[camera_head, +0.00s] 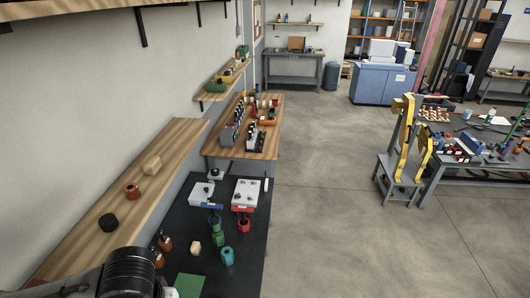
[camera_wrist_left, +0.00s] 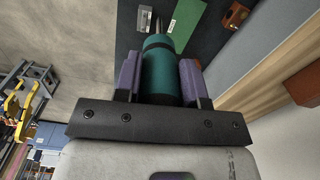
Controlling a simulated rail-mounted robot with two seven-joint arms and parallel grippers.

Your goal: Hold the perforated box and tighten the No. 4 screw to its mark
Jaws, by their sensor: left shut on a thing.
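In the left wrist view my left gripper (camera_wrist_left: 160,72), with two purple fingers, is shut on a teal tool (camera_wrist_left: 168,78). The tool has a black band and a grey metal tip pointing away from the gripper over the dark bench. In the head view two pale boxes stand on the dark bench (camera_head: 250,276): one with a blue front (camera_head: 201,192), one with a red front (camera_head: 245,192). Small dark spots show on their tops; I cannot tell which is the perforated box. No screw number or mark is readable. My right gripper is out of view.
A teal holder (camera_head: 227,256), a green one (camera_head: 218,239), a red one (camera_head: 243,225) and a pale block (camera_head: 195,247) stand on the bench. A green sheet (camera_head: 189,286) lies near its front. A wooden shelf (camera_head: 110,215) runs along the left wall.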

